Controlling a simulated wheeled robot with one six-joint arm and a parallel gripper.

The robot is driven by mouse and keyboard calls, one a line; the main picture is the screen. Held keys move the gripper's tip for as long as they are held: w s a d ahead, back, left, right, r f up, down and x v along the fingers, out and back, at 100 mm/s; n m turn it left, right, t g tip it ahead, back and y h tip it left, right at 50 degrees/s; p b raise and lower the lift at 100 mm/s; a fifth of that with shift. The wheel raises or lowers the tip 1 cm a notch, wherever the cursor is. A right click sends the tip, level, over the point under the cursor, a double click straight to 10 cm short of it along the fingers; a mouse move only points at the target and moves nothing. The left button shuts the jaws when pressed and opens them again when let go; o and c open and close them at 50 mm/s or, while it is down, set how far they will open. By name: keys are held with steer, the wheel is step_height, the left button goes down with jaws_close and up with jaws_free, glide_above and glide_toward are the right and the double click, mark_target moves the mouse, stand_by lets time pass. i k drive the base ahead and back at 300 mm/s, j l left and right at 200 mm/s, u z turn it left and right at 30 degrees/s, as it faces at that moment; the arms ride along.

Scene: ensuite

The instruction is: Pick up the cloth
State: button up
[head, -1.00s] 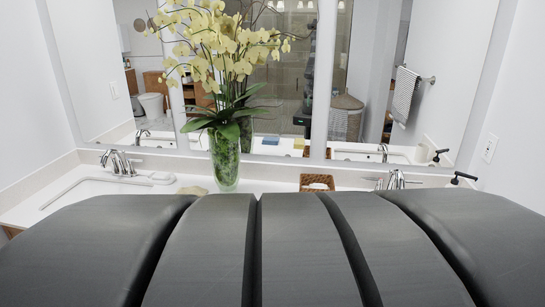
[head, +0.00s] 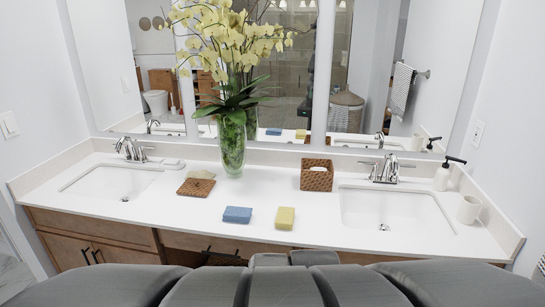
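No item is plainly a cloth, and I cannot tell which one the task means. A small blue block-like item (head: 237,215) and a yellow one (head: 285,218) lie apart near the front edge of the white counter; they look like sponges or folded cloths. A striped towel (head: 402,89) shows only in the mirror. My gripper is not in view; dark grey parts of my own body fill the bottom of the picture.
A tall glass vase (head: 232,145) with yellow orchids stands near the mirror. A woven box (head: 316,175) stands right of it. Sinks lie left (head: 112,182) and right (head: 398,208). A soap dispenser (head: 442,176) and a cup (head: 469,209) are far right. The middle counter is mostly clear.

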mark_target(284, 219)
steer(key=k+j+u, duration=0.15)
steer(key=i+j, duration=0.2)
steer(key=i, duration=0.2)
steer(key=i+j, duration=0.25)
steer(key=i, duration=0.15)
steer(key=i+j, duration=0.2)
steer(key=i, duration=0.15)
